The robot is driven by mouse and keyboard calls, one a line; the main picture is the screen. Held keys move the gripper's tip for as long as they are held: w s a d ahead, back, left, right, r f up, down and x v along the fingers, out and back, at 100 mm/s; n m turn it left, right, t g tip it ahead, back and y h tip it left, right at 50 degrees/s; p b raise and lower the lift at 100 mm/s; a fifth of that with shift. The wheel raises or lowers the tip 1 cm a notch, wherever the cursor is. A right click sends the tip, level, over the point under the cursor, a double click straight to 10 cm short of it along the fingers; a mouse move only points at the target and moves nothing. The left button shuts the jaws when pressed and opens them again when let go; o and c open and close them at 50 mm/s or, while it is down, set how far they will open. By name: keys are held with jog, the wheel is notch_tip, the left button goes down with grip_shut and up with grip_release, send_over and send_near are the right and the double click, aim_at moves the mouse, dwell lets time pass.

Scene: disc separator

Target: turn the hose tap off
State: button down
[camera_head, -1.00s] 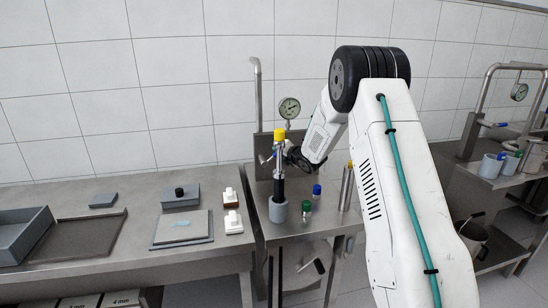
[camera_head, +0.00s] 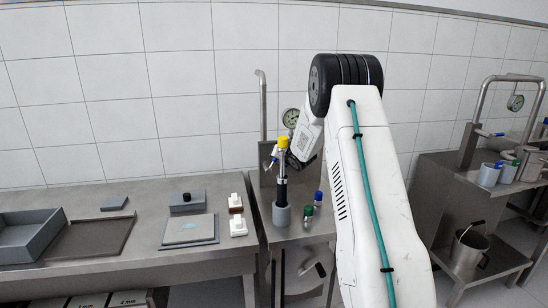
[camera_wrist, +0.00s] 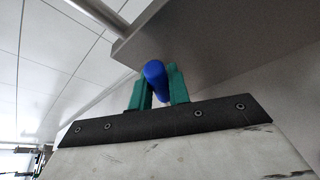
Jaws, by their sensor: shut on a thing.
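In the wrist view a blue rounded handle (camera_wrist: 155,72), apparently the tap's lever, sits between the two green fingers of my gripper (camera_wrist: 158,88). The fingers are shut on it. In the head view my gripper (camera_head: 284,158) is by the steel back plate at the middle stand, partly hidden behind the yellow-capped tool. A small blue tip (camera_head: 274,153) shows just left of it. The tap's body and hose are too small or hidden to make out.
A yellow-capped tool (camera_head: 282,165) stands upright in a grey holder (camera_head: 281,214) close before my gripper. Blue-capped and green-capped vials (camera_head: 307,214) stand beside it. A gauge (camera_head: 291,117) is behind. A bench (camera_head: 150,255) with trays is at left, another at right.

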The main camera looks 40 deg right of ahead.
jog(key=shift+f, duration=0.1)
jog(key=c, duration=1.3)
grip_release()
jog(key=shift+v, duration=3.95)
